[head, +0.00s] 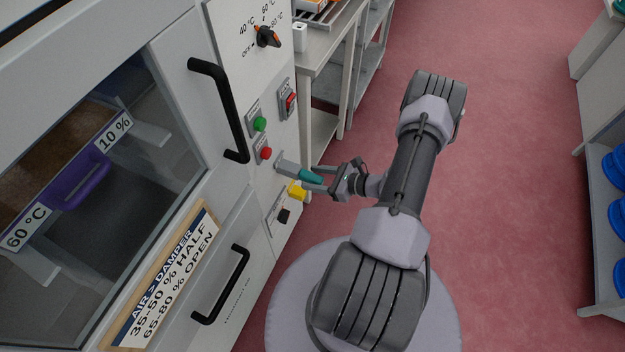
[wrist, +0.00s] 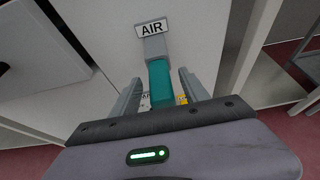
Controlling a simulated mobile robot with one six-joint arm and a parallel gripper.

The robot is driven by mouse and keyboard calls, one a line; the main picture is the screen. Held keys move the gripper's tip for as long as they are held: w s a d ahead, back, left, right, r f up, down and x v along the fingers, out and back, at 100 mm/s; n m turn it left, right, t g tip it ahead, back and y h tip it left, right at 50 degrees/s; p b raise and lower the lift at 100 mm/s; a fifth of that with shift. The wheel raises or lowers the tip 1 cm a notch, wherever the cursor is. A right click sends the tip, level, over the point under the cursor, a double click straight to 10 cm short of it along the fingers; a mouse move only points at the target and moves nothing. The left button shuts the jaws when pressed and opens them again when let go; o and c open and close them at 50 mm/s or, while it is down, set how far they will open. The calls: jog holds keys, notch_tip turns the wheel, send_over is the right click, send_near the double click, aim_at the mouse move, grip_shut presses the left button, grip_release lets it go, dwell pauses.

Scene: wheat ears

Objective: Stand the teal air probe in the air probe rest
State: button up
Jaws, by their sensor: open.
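The teal air probe (head: 311,176) is beside the front panel of the oven-like cabinet, with its teal part between my fingers. In the wrist view the teal probe (wrist: 161,82) runs up to a grey block (wrist: 154,46) under a white AIR sign (wrist: 151,29). This block looks like the air probe rest, and the probe's end meets it; how deep it sits is hidden. My gripper (head: 320,178) is open. In the wrist view its fingers (wrist: 161,90) stand on either side of the probe, with a visible gap at each side. The probe's lower end is hidden by my gripper.
A yellow part (head: 297,190) is just below the probe. Red (head: 266,153) and green (head: 260,124) buttons and a black door handle (head: 222,110) are on the panel nearby. A metal shelf (head: 330,65) stands behind.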

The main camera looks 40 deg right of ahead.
jog(key=shift+w+a+f, duration=0.2)
jog(key=shift+w, duration=0.3)
grip_shut()
jog(key=c, duration=0.7)
grip_release()
jog(key=shift+c, duration=0.2)
grip_shut()
jog(key=shift+s+d, duration=0.25)
jog(key=shift+s, duration=0.35)
